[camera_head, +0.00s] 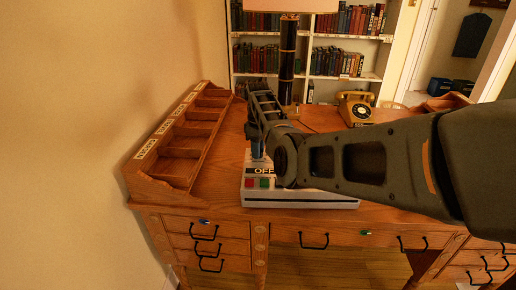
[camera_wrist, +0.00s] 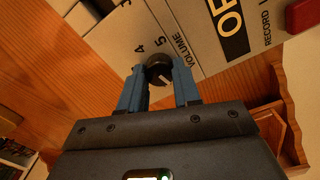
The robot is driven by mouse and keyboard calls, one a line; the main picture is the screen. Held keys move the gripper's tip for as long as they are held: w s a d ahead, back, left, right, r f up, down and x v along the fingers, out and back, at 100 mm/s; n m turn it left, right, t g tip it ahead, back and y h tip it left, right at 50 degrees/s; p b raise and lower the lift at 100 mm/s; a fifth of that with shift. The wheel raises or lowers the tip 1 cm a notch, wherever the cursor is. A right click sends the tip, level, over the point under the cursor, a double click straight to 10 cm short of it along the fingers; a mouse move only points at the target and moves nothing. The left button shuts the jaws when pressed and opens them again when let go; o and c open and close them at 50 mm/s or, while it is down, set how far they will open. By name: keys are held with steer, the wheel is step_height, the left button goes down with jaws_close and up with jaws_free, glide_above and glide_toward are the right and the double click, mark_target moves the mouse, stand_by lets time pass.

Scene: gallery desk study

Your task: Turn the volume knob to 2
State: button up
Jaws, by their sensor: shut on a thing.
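The dark round volume knob (camera_wrist: 158,70) is on the pale panel of the recording device (camera_wrist: 203,48), next to the word VOLUME and the numbers 4 and 5. A light pointer line shows on the knob; which number it points at I cannot tell. My gripper (camera_wrist: 159,84) has its blue fingers on either side of the knob and is shut on it. In the head view, the device (camera_head: 300,201) sits on the desk with an OFF label and red and green buttons. My gripper (camera_head: 257,150) is over its left part, and my arm hides the knob and much of the top.
The wooden desk (camera_head: 222,180) has a row of cubbyholes (camera_head: 180,150) along its left side. A dark lamp column (camera_head: 288,60) stands behind my gripper. A yellow telephone (camera_head: 356,107) is at the back right. Bookshelves (camera_head: 328,85) stand behind the desk.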

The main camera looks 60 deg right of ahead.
steer(key=m, duration=0.4)
steer(key=shift+m, duration=0.4)
steer(key=m, duration=0.3)
steer(key=shift+m+p, duration=0.3)
steer(key=m, duration=0.3)
steer(key=shift+m, duration=0.3)
steer(key=shift+d+m, duration=0.1)
steer(key=shift+m, duration=1.7)
steer(key=o, duration=1.1)
steer(key=shift+c, duration=0.2)
steer(key=shift+r, duration=0.1)
